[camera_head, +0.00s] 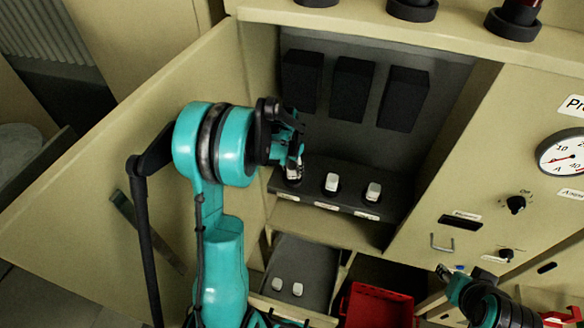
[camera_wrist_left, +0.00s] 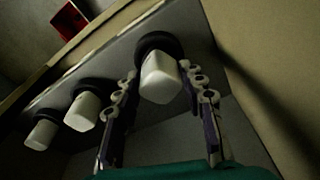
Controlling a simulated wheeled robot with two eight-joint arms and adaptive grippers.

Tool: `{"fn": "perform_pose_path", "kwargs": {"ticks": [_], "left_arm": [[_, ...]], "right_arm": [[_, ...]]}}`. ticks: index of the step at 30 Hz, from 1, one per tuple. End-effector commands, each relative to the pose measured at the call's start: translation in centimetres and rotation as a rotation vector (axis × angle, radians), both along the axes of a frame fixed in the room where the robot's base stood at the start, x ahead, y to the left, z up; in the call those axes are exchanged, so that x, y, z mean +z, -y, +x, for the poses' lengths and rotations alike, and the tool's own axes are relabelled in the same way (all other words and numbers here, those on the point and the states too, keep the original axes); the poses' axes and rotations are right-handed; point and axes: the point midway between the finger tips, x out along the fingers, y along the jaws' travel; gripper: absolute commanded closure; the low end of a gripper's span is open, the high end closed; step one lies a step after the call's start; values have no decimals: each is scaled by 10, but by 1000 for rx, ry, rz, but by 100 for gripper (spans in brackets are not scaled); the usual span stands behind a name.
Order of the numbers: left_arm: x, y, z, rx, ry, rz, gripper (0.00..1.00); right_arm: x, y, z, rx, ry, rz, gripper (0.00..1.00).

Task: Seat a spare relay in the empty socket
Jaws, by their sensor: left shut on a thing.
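A black socket strip (camera_head: 318,193) in the open cabinet carries a row of white relays. The middle relay (camera_head: 332,182) and the right relay (camera_head: 373,191) stand upright in their sockets; they also show in the left wrist view (camera_wrist_left: 82,112). My left gripper (camera_head: 292,158) is at the left end of the strip, shut on a white relay (camera_wrist_left: 160,78). That relay lies between the fingers, lined up with a round black socket (camera_wrist_left: 152,42); I cannot tell how deep it sits. My right gripper (camera_head: 452,280) is at the lower right; its jaws are unclear.
Two loose white relays, one left (camera_head: 277,284) and one right (camera_head: 298,289), lie in a grey tray (camera_head: 305,262) below. A red bin (camera_head: 378,305) stands beside it. Black blocks (camera_head: 352,90) hang above the sockets. The open door (camera_head: 110,170) and the gauge panel (camera_head: 520,130) flank the compartment.

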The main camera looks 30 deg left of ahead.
Motion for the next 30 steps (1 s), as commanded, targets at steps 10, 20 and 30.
{"fn": "perform_pose_path", "kwargs": {"ticks": [10, 20, 30], "left_arm": [[0, 0, 0, 0, 0, 0, 90], [-1, 0, 0, 0, 0, 0, 90], [-8, 0, 0, 0, 0, 0, 90]], "right_arm": [[-5, 0, 0, 0, 0, 0, 60], [-5, 0, 0, 0, 0, 0, 60], [-11, 0, 0, 0, 0, 0, 60]]}}
